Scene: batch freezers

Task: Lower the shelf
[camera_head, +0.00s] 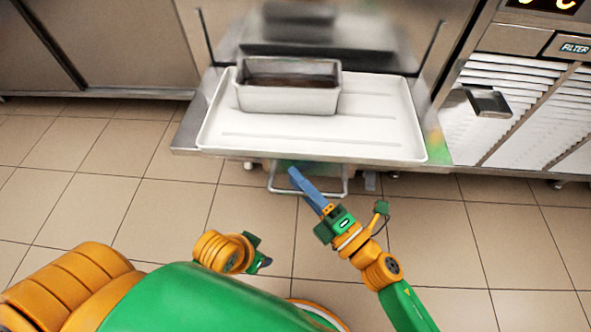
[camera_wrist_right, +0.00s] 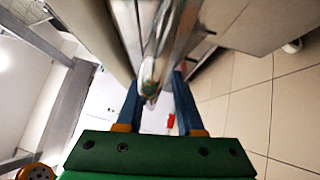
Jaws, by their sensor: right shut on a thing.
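The metal shelf (camera_head: 187,138) sticks out from the machine, level, low over the floor. A white tray (camera_head: 380,120) lies on it. A thin metal loop handle (camera_head: 338,194) hangs under its front edge. My right gripper (camera_head: 294,174) reaches up to this handle with its blue fingers. In the right wrist view the fingers (camera_wrist_right: 156,100) stand on either side of a metal part, seen nearly end-on; the exact contact is hard to see. My left gripper (camera_head: 258,252) is low over the floor, apart from the shelf; its jaws are not clear.
A rectangular metal pan (camera_head: 288,100) with dark contents sits on the tray. A louvred machine panel (camera_head: 530,95) with a small metal box is on the right. Steel cabinets (camera_head: 130,40) stand at the back left. The tiled floor (camera_head: 480,240) in front is clear.

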